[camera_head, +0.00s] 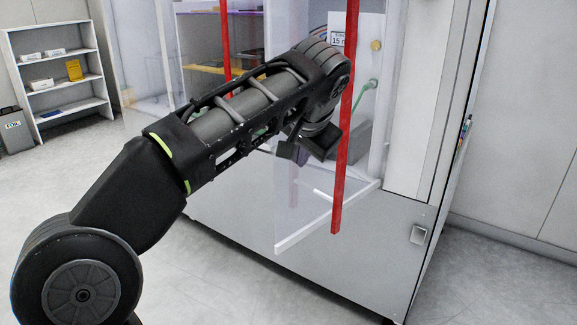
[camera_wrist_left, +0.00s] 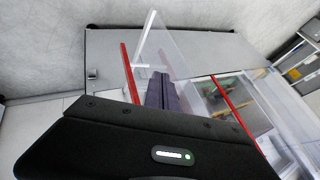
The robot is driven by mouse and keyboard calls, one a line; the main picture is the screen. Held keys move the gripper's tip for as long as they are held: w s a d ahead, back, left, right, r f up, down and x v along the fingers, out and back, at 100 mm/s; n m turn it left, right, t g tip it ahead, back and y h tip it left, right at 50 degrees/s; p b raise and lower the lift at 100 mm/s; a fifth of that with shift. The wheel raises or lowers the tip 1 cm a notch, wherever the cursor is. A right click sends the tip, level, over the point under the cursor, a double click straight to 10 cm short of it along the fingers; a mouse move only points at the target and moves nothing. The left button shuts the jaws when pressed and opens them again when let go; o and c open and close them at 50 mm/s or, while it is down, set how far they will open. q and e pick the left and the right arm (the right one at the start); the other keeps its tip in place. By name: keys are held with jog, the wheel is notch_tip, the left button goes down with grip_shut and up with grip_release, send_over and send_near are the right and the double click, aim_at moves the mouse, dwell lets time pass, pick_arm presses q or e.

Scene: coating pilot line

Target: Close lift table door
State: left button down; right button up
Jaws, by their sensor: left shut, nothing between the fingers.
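The lift table door is a clear panel with a white bottom edge (camera_head: 300,228). It stands open, swung out from the front of the white cabinet (camera_head: 330,255). A red upright bar (camera_head: 345,125) runs beside it, and a second red bar (camera_head: 225,40) is further left. My left gripper (camera_head: 303,152) is shut and empty, close beside the clear panel; I cannot tell whether it touches. In the left wrist view its dark fingers (camera_wrist_left: 160,92) are together, with the clear door panel (camera_wrist_left: 180,50) just beyond them. My right gripper is not in view.
Inside the cabinet are a yellow shelf (camera_head: 205,69), a green hose (camera_head: 366,92) and a sign. A white shelf unit (camera_head: 65,85) and a grey bin (camera_head: 14,130) stand at the far left. The floor (camera_head: 70,185) between is clear.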

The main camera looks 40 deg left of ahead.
pick_arm(q)
send_near(284, 177)
notch_tip(284, 177, down, 4)
jog(key=w+d, duration=0.1)
jog(key=d, duration=0.1)
jog(key=a, duration=0.1)
jog(key=w+a, duration=0.1)
jog(key=shift+a+r+p, duration=0.1)
jog(key=shift+a+p, duration=0.2)
jog(key=shift+p, duration=0.1)
jog(key=shift+w+a, duration=0.1)
jog(key=shift+a, duration=0.45)
